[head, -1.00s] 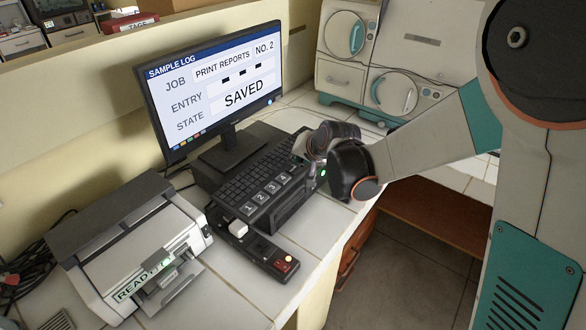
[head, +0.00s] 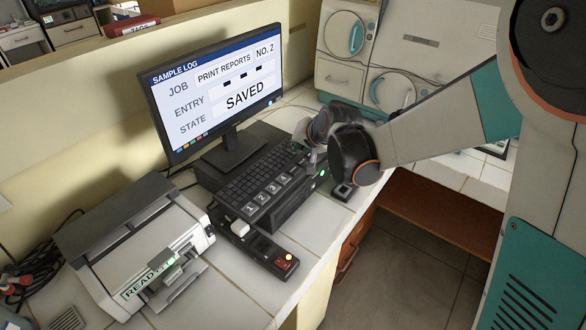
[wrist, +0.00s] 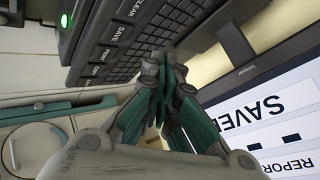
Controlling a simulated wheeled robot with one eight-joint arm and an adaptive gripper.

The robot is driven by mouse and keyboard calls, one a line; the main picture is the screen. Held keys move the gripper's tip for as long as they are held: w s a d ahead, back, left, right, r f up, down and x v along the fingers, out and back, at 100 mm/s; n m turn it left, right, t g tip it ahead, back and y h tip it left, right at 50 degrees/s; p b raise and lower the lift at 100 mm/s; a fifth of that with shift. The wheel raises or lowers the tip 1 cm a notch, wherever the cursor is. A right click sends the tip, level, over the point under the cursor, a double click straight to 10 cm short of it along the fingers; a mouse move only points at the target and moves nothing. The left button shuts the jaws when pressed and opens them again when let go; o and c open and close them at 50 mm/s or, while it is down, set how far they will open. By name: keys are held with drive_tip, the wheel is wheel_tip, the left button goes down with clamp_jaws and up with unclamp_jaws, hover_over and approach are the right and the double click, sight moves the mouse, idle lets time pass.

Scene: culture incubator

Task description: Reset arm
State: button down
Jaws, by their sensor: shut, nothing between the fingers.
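My gripper (head: 312,158) is shut and empty at the right end of the black keyboard (head: 246,186). In the head view the dark wrist covers part of it. In the wrist view the teal-and-grey fingers (wrist: 168,75) are together, with the keyboard's CLEAR, SAVE and PRINT keys behind them. I cannot tell whether the fingertips touch the keyboard. The monitor (head: 222,88) behind reads SAMPLE LOG, PRINT REPORTS NO. 2, STATE SAVED. A green light (head: 322,174) glows at the keyboard's right end.
A printer (head: 140,245) with a READY display stands at the left. A dark control strip (head: 262,252) lies in front of the keyboard. A small dark device (head: 343,192) sits below my wrist. White incubator units (head: 340,75) stand at the back. Open floor lies below the counter's right edge.

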idle(0.5)
drive_tip(key=s+d+r+n+h, duration=0.1)
drive_tip(key=s+d+r, duration=0.1)
drive_tip(key=s+d, duration=0.4)
drive_tip(key=s+d+r+n+h+b, duration=0.1)
drive_tip(key=s+d, duration=0.5)
drive_tip(key=s, duration=0.9)
drive_tip(key=s+d+r+n+g+h, duration=0.1)
drive_tip(key=s+d+r+h, duration=0.1)
drive_tip(key=s+d, duration=0.4)
drive_tip(key=s+r, duration=0.1)
drive_tip(key=s, duration=0.3)
drive_tip(key=shift+s+d+r+b, duration=0.15)
drive_tip(key=shift+d+r+b, duration=0.1)
drive_tip(key=shift+b, duration=0.1)
